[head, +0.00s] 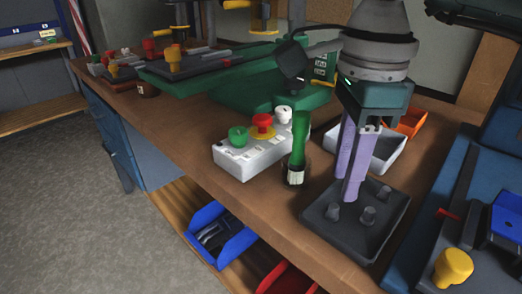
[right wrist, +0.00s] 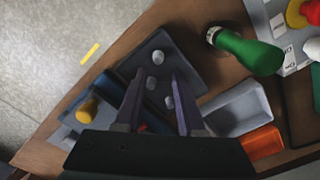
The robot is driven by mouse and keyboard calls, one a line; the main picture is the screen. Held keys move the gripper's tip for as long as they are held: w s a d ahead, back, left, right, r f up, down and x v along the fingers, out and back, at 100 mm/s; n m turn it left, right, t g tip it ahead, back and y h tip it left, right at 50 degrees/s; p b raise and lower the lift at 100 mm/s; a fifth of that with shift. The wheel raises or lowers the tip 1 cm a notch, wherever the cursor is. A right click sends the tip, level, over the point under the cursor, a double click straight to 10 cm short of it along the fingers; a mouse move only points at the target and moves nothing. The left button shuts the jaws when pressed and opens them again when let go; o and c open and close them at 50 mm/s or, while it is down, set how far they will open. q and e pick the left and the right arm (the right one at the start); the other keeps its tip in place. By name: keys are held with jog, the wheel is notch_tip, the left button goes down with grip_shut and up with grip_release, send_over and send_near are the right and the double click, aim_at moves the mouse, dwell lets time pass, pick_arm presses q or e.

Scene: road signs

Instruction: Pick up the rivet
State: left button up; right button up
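A dark square tray (head: 350,240) stands on the brown workbench and holds three small grey rivets. In the head view one rivet is at the left (head: 333,212), one at the front right (head: 368,215) and one at the back right (head: 384,193). My right gripper (head: 350,192) points down over the tray with its purple fingers apart and empty. In the right wrist view the fingers (right wrist: 157,74) spread over the tray (right wrist: 185,68), with the rivets (right wrist: 158,57) (right wrist: 151,83) (right wrist: 169,102) showing in the gap between them. Contact is not visible. My left gripper is not in view.
A green-handled tool (head: 299,140) stands left of the tray, beside a grey button box (head: 246,158). A white bin (head: 388,150) and an orange bin (head: 411,122) lie behind. A blue case with a yellow knob (head: 453,266) is at the right. The bench's front edge is close.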

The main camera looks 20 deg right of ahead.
aim_at(331, 217)
jog(key=f, duration=0.5)
jog(key=shift+a, duration=0.3)
grip_shut()
